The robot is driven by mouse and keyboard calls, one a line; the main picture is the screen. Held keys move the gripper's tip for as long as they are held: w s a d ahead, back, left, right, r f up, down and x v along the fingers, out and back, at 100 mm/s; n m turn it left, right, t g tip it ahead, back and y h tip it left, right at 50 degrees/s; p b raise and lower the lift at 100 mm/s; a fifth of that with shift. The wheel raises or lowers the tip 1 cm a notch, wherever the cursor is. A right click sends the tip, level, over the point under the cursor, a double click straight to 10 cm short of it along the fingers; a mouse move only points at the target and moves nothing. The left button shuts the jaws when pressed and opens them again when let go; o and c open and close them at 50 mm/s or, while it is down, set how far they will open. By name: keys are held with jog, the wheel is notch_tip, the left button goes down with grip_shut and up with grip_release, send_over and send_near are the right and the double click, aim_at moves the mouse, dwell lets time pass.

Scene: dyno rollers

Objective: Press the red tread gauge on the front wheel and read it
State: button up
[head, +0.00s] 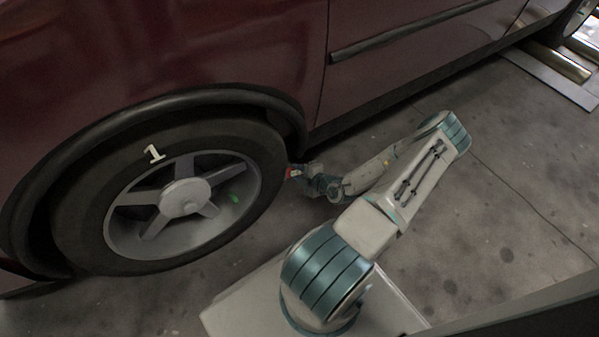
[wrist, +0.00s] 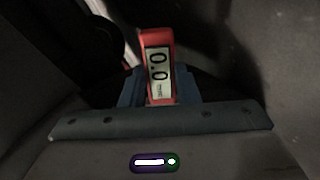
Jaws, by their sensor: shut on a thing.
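The front wheel (head: 80,222) of a dark red car carries a white number 1 on its tyre. My gripper (head: 299,172) is at the tyre's right side, low beside the tread. It is shut on the red tread gauge (head: 292,173), of which only a small part shows there. In the wrist view the gauge (wrist: 146,40) stands between the blue fingers of my gripper (wrist: 158,90). Its pale display faces the camera, turned sideways, and reads 0.0. Whether the gauge's tip touches the tread is hidden.
The car's body and sill (head: 400,92) run above and behind my arm. A metal roller (head: 558,62) in a pale frame lies at the far right by another wheel. The grey concrete floor (head: 500,200) right of my arm is clear.

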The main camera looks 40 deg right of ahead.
jog(key=shift+a+r+p, duration=0.3)
jog(key=shift+a+p, duration=0.25)
jog(key=shift+a, duration=0.3)
dwell(0.8)
jog(key=shift+d+f+b, duration=0.25)
jog(key=shift+d+b, duration=0.05)
jog(key=shift+d, duration=0.35)
jog(key=shift+d+f+b, duration=0.25)
jog(key=shift+d, duration=0.45)
jog(key=shift+d+f+b, duration=0.25)
jog(key=shift+d+b, duration=0.05)
jog(key=shift+d, duration=0.35)
jog(key=shift+s, duration=0.1)
